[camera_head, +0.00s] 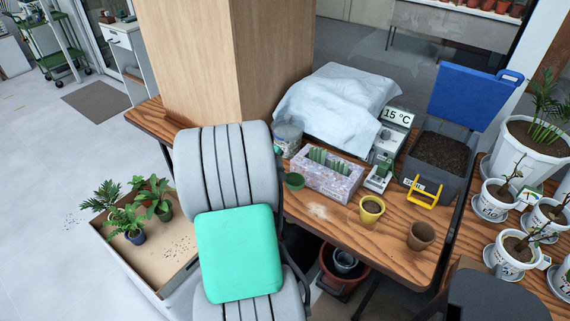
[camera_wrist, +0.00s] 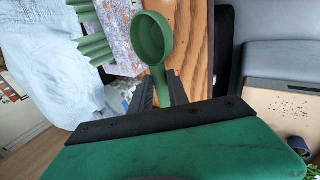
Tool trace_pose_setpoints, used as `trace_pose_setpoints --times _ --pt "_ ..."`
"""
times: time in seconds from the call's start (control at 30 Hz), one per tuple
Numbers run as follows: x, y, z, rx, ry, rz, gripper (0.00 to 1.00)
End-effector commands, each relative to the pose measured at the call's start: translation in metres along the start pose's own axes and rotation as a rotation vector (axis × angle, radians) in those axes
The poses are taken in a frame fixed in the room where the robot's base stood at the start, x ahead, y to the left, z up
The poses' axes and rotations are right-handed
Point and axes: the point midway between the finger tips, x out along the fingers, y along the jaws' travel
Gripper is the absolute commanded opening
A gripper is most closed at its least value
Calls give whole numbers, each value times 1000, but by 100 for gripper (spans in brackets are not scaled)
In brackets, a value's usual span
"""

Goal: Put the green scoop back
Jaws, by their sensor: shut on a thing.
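The green scoop (camera_head: 294,181) is near the left end of the floral box, over the left part of the wooden table. In the wrist view, the scoop (camera_wrist: 152,38) shows an empty round bowl pointing away from me, its handle running back between the dark fingers. My gripper (camera_wrist: 161,88) is shut on that handle. In the head view my gripper is mostly hidden behind the grey ribbed shape. A dark bin of soil (camera_head: 440,151) with a raised blue lid (camera_head: 470,98) stands at the right of the table, with a yellow bracket (camera_head: 424,191) on its front.
The floral box (camera_head: 328,180) holds green strips. A white cloth (camera_head: 335,100), scale (camera_head: 388,150), tin (camera_head: 288,138), yellow pot (camera_head: 371,209) and brown pot (camera_head: 421,235) are on the table (camera_head: 335,228).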

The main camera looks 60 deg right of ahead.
Motion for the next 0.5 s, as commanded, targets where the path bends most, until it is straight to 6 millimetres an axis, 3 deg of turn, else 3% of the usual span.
trace_pose_setpoints --times 0.13,0.5 --pt "8 9 24 24 -50 1 0" --pt "38 -12 27 24 -53 0 0"
